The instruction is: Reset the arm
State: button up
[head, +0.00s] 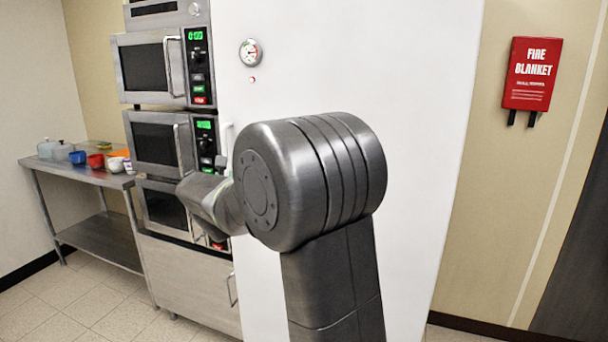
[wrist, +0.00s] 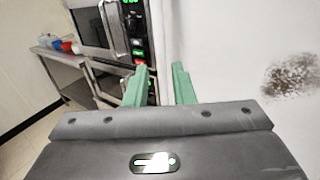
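My gripper (wrist: 160,84) shows in the wrist view with two green fingers. The fingers stand apart with a clear gap between them, and nothing is held. My arm (head: 310,185) is raised in the middle of the head view, in front of a tall white panel (head: 410,60). Its far end points left toward the stacked ovens. The fingers cannot be made out in the head view.
Stacked steel ovens (head: 155,145) with green displays stand left of the white panel. A steel table (head: 95,178) at far left holds several bowls and containers. A red fire blanket box (head: 531,74) hangs at right. A brown stain (wrist: 290,77) marks the white surface.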

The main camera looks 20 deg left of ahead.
jog(key=p+x, duration=0.4)
jog(key=x, duration=0.8)
jog(key=shift+w+f, duration=0.15)
jog(key=shift+w, duration=0.3)
jog(key=shift+d, duration=0.1)
